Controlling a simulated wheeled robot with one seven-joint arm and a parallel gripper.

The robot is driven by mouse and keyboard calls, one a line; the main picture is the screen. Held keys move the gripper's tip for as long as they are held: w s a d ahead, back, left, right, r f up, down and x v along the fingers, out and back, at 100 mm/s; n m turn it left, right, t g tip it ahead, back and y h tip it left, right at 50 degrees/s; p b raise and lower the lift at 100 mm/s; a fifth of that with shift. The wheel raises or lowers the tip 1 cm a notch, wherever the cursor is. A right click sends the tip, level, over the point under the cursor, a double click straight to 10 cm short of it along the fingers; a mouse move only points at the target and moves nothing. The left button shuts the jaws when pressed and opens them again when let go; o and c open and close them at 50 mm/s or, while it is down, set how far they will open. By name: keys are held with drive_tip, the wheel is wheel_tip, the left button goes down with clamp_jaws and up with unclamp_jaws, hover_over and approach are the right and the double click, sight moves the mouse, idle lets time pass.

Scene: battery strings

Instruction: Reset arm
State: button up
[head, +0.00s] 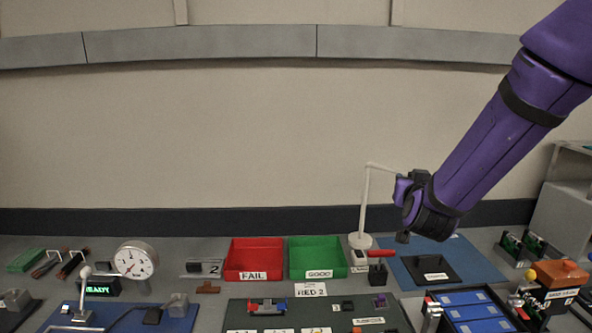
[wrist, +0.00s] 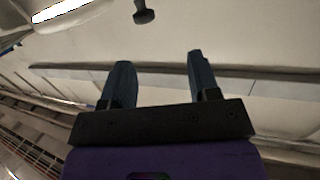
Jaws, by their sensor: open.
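My purple arm (head: 480,130) reaches down from the upper right in the head view, its wrist over the back right of the bench. In the wrist view my gripper (wrist: 158,80) is open and empty, its two dark fingers apart against the wall and ceiling. In the head view the gripper's fingers are hardly visible beyond the dark wrist joint. The gripper touches nothing that I can see.
Below are a red FAIL tray (head: 233,262), a green GOOD tray (head: 341,262), a white stand (head: 362,215), a blue mat (head: 460,262), a dial gauge (head: 136,260) and a dark board (head: 238,312). An orange-topped box (head: 560,272) stands right. Space above the left bench is clear.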

drive_tip(key=s+r+n+g+y, duration=0.1)
drive_tip(key=s+r+g, duration=0.1)
drive_tip(key=s, duration=0.8)
drive_tip(key=s+r+n+g+y, duration=0.1)
drive_tip(key=s+g, duration=0.4)
drive_tip(key=s, duration=0.6)
drive_tip(key=s+r+n+g+y, duration=0.1)
drive_tip(key=s+r+g+y, duration=0.2)
drive_tip(key=s, duration=0.7)
drive_tip(key=shift+s+d+r+n+g, duration=0.2)
drive_tip(key=shift+r+n+g, duration=0.15)
drive_tip(key=shift+r, duration=0.4)
